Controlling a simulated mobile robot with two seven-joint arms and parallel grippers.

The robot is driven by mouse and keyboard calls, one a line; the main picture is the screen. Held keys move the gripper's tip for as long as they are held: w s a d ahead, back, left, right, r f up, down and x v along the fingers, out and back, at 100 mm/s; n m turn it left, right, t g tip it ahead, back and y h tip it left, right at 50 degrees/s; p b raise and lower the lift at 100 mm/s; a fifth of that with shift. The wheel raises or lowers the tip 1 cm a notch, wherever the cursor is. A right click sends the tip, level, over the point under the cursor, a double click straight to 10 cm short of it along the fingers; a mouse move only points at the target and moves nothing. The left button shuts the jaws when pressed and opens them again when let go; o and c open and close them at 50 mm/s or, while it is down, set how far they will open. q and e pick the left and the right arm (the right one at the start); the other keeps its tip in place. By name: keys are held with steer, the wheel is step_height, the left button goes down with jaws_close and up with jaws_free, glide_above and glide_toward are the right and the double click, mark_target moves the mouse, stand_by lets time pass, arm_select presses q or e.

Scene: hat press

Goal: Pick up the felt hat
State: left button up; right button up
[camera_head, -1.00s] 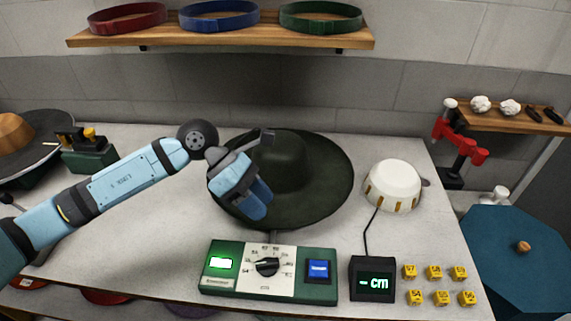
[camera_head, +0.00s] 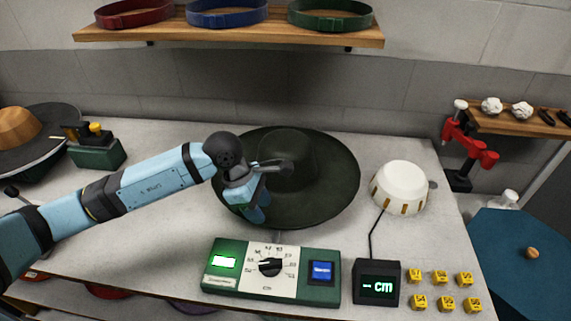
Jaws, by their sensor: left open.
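The dark green felt hat (camera_head: 325,185) sits brim down at the middle of the white bench, its crown (camera_head: 302,152) pointing up. My left gripper (camera_head: 284,168) is open at the left side of the crown, above the brim. Its fingers point right, toward the crown, and overlap it in the picture; I cannot tell whether they touch it. My left wrist hides the left part of the brim. My right gripper is not in view.
A green control box (camera_head: 271,272) with a dial and a small display (camera_head: 377,282) stand in front of the hat. A white dome (camera_head: 399,187) stands to the right, with several yellow cubes (camera_head: 440,278) in front. A shelf (camera_head: 232,33) with bands hangs above.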

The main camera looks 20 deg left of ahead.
mark_target(269, 221)
arm_select(q)
steer(key=x, duration=0.4)
steer(key=shift+d+p, duration=0.25)
steer(key=shift+p, duration=0.05)
jaws_close()
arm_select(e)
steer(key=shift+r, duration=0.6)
arm_select(q)
steer(key=shift+r, duration=0.1)
steer(key=shift+r, duration=0.5)
step_height(269, 221, up, 19)
steer(key=b, duration=0.1)
steer(key=shift+b, duration=0.3)
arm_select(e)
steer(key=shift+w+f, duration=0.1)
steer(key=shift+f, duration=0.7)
arm_select(q)
steer(key=shift+f, duration=0.1)
